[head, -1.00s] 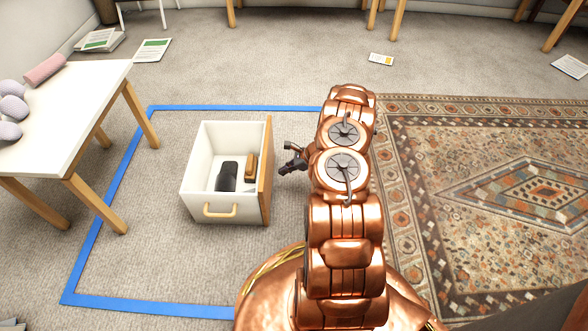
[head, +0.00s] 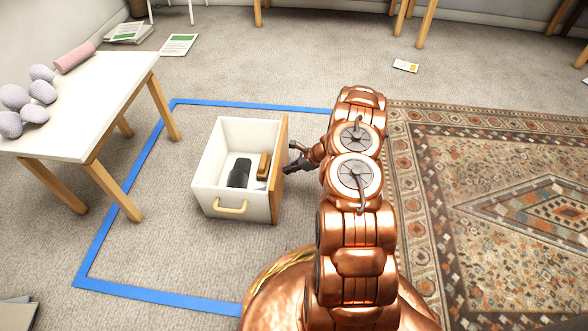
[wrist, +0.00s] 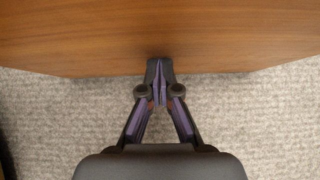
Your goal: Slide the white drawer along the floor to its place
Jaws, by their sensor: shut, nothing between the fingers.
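The white drawer (head: 210,170) stands on the carpet inside the blue tape outline (head: 150,293). It has a wooden panel (head: 279,170) on its right side and a light wooden handle (head: 231,206) on its near side. A dark object (head: 240,172) and a brown object (head: 264,166) lie in it. My gripper (head: 290,168) is beside the wooden panel, to its right. In the wrist view my gripper (wrist: 158,70) is shut and empty, its tips at the wooden panel (wrist: 160,30). I cannot tell whether they touch it.
A white table (head: 75,110) with several lilac dumbbell-like things and a pink roll (head: 75,57) stands at the left. A patterned rug (head: 490,190) lies at the right. Papers (head: 179,45) lie at the back. Carpet left of the drawer is clear.

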